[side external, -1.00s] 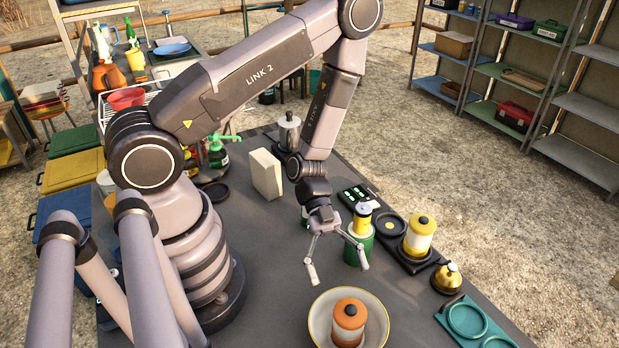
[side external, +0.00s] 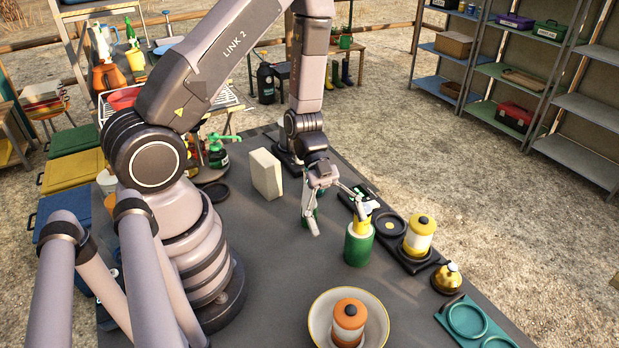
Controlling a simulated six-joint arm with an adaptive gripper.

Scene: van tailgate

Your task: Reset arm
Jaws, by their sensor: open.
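My gripper (side external: 338,212) is open and empty above the dark table (side external: 262,290), its fingers spread apart. It hangs behind and a little left of a green cylinder with a yellow top (side external: 359,243), and one finger overlaps the yellow top in the picture. I cannot tell whether they touch. Another green object (side external: 312,219) stands partly hidden behind the gripper. An orange and white canister (side external: 348,322) stands in a cream bowl (side external: 317,320) at the table's front.
A yellow and white canister (side external: 420,236) stands on a black tray at the right, near a brass bell-shaped item (side external: 448,278) and a teal tray (side external: 470,322). A pale upright block (side external: 265,174) stands left of my gripper.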

